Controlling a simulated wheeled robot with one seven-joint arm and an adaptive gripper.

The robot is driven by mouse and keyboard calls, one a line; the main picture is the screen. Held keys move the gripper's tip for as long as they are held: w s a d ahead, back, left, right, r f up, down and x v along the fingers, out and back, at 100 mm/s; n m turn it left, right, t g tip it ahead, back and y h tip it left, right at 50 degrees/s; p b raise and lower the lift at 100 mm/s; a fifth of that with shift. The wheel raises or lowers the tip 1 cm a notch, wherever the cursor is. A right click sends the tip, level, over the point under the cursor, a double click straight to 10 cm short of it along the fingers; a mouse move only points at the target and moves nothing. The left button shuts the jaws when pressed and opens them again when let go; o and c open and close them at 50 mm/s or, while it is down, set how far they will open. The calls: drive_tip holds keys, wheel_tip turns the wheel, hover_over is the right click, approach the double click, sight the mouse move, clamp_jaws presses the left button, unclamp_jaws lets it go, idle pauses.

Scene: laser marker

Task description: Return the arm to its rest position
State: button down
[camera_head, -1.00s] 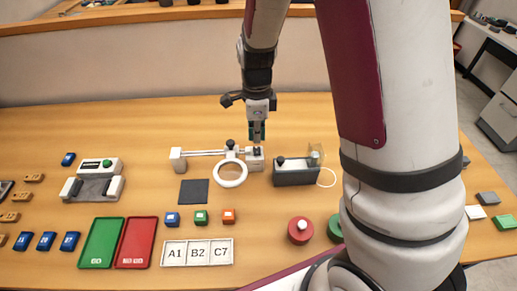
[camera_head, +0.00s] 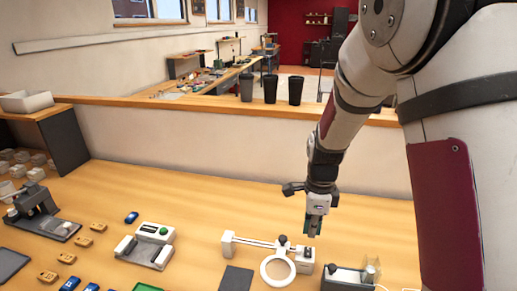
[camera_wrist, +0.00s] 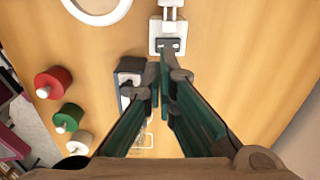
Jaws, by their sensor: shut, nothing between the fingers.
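My gripper (camera_head: 313,228) points down above the table (camera_head: 200,200), over the right end of a white arm-mounted ring magnifier (camera_head: 270,243). In the wrist view my gripper (camera_wrist: 166,88) has its teal fingers together at the tips with nothing between them. The magnifier's white base (camera_wrist: 168,28) lies just beyond the fingertips there, and its ring (camera_wrist: 97,8) shows at the top left. My arm comes down from the upper right in the head view and hides part of the table's right side.
A dark box device (camera_head: 347,279) stands right of the magnifier. A white-and-grey device (camera_head: 147,247) and a dark pad (camera_head: 236,279) lie to the left. Red (camera_wrist: 53,83) and green (camera_wrist: 69,117) knobs show in the wrist view. Bare table lies behind the magnifier.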

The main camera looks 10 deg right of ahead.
drive_tip(key=s+r+n+t, duration=0.1)
drive_tip(key=s+r+n, duration=0.35)
drive_tip(key=r, duration=0.35)
drive_tip(key=s+r+n+t, duration=0.2)
drive_tip(key=s+r+n, duration=0.2)
drive_tip(key=r+n, duration=0.3)
drive_tip(key=s+r+n+t, duration=0.1)
drive_tip(key=s+r+n, duration=0.3)
drive_tip(key=s+n, duration=0.1)
drive_tip(key=s+r+n+t, duration=0.1)
drive_tip(key=s+r+n, duration=0.2)
drive_tip(key=s+n, duration=0.2)
drive_tip(key=s, duration=0.3)
drive_tip(key=shift+s+r+t, duration=0.25)
drive_tip(key=shift+r+t, duration=0.05)
drive_tip(key=shift+r, duration=0.05)
